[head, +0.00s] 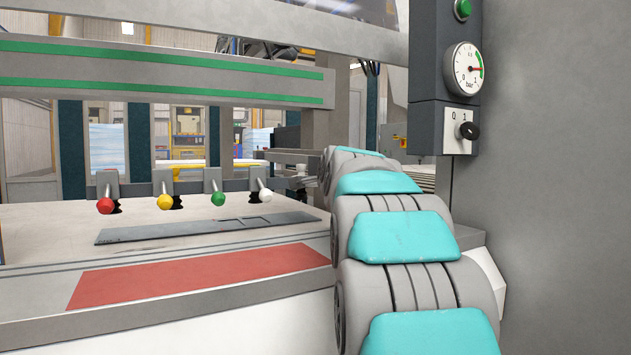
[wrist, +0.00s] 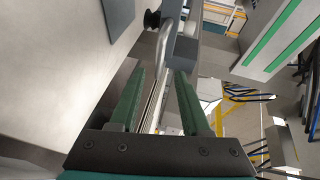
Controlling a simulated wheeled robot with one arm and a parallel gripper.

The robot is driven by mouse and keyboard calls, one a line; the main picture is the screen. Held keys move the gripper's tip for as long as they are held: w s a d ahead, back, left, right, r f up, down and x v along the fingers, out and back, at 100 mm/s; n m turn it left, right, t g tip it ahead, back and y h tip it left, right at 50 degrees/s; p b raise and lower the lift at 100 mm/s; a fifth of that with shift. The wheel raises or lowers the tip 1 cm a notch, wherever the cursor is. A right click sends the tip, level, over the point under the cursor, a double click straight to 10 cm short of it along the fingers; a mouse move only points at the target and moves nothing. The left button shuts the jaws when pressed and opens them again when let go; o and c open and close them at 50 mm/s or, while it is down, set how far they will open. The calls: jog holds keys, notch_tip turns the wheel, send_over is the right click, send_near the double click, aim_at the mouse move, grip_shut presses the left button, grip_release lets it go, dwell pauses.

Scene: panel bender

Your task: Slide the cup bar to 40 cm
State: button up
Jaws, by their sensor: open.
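In the wrist view my gripper (wrist: 160,76) is open, its two green fingers apart. A curved bright metal handle (wrist: 163,38) lies ahead of the fingertips, and a grey block (wrist: 184,52) stands beside it near the right fingertip. A small black cup-like part (wrist: 152,19) is to the left of the handle. These look like parts of the cup bar, but I cannot tell for sure. A long thin metal rail (wrist: 154,103) shows between the fingers. I see no grip on anything, and contact cannot be told. No scale reading is legible.
A red strip (head: 205,275) lies in front. A gauge (head: 463,69) and rotary switch (head: 467,130) are on the right column.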

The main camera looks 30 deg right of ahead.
jog(key=shift+p+x, duration=0.3)
jog(key=shift+x, duration=3.65)
jog(key=c, duration=0.7)
grip_shut()
jog(key=shift+r, duration=0.15)
